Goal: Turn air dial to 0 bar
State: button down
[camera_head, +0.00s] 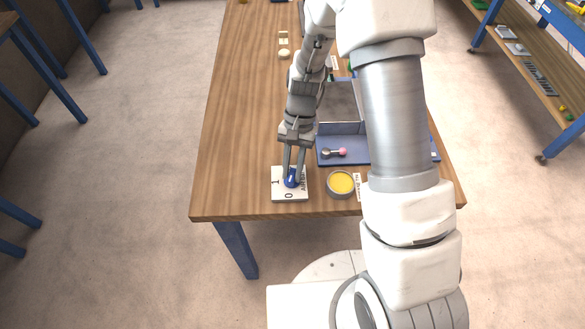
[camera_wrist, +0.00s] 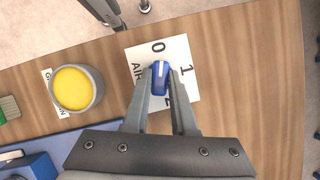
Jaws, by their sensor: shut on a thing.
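The air dial is a blue knob (camera_head: 291,178) on a white plate (camera_head: 279,196) near the table's front edge. In the wrist view the knob (camera_wrist: 161,80) stands on the white plate (camera_wrist: 141,55), which bears a 0, a 1 and partly hidden lettering. A pale mark on the knob points up in that view, roughly toward the 0. My gripper (camera_head: 291,174) reaches down from above, with its fingers on either side of the knob and shut on it. In the wrist view my gripper (camera_wrist: 160,88) hides part of the plate.
A round grey container with yellow contents (camera_head: 341,183) stands just right of the plate, with a label beside it. A blue tray (camera_head: 345,128) with a pink-ended item (camera_head: 343,152) lies behind. The wooden table (camera_head: 235,130) is clear on the left.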

jog(key=c, duration=0.7)
grip_release()
jog(key=shift+v, duration=8.75)
jog(key=s+d+r+n+t, duration=0.2)
jog(key=s+d+r+t, duration=0.3)
jog(key=s+r, duration=0.55)
jog(key=s+d+r+t, duration=0.1)
jog(key=s, duration=0.1)
jog(key=s+d+r+n+t+h, duration=0.1)
jog(key=s+t, duration=0.1)
jog(key=s, duration=0.1)
jog(key=s+d+r+n+t, duration=0.1)
jog(key=s, duration=0.2)
jog(key=shift+s+r+t+h, duration=0.2)
jog(key=shift+r+t+h, duration=0.1)
jog(key=shift+r+t, duration=0.1)
